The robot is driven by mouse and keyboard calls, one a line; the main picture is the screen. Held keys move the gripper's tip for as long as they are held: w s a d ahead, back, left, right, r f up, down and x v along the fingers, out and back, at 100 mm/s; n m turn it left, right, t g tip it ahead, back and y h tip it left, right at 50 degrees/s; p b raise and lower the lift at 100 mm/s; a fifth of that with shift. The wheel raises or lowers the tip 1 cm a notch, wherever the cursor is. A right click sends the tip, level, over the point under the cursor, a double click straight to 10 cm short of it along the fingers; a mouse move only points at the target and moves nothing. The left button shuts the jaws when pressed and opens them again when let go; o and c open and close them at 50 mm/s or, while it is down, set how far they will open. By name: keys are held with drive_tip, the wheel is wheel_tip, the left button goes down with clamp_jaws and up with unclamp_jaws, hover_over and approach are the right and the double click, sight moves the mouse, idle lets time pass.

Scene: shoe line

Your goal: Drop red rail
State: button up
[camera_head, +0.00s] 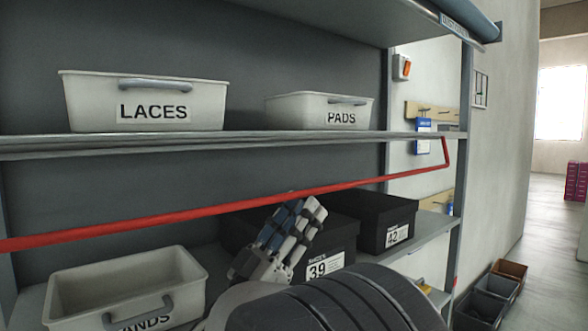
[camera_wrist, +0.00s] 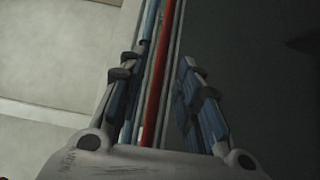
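The red rail (camera_head: 180,213) is a thin bar running across the front of the shelving, below the upper shelf, rising to the right. At its right end a short bent piece goes up to the shelf edge. My gripper (camera_head: 304,208) is just below the rail in the head view, its fingers pointing up towards it. In the wrist view my gripper (camera_wrist: 158,65) is open, one finger on each side of the red rail (camera_wrist: 160,75). I cannot tell how deep the rail lies between the fingers, and no contact shows.
The LACES bin (camera_head: 145,88) and the PADS bin (camera_head: 290,112) stand on the upper shelf (camera_head: 235,141). Below are an open light bin (camera_head: 80,305) and dark shoe boxes marked 39 (camera_head: 345,240) and 42 (camera_head: 375,238), close behind my gripper. Dark crates (camera_head: 490,290) sit on the floor at right.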

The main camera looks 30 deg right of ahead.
sight(336, 188)
drive_tip(key=d+r, duration=0.1)
drive_tip(key=d, duration=0.1)
drive_tip(key=d+p, duration=0.1)
drive_tip(key=d, duration=0.2)
drive_tip(key=d+r+p, duration=0.1)
drive_tip(key=d, duration=0.2)
drive_tip(key=shift+w+r, duration=0.25)
drive_tip(key=shift+r, duration=0.1)
drive_tip(key=shift+w+d+r, duration=0.15)
drive_tip(key=shift+d+r, duration=0.25)
drive_tip(key=shift+d, duration=0.05)
drive_tip(key=shift+c, duration=0.3)
clamp_jaws()
drive_tip(key=shift+t, duration=0.3)
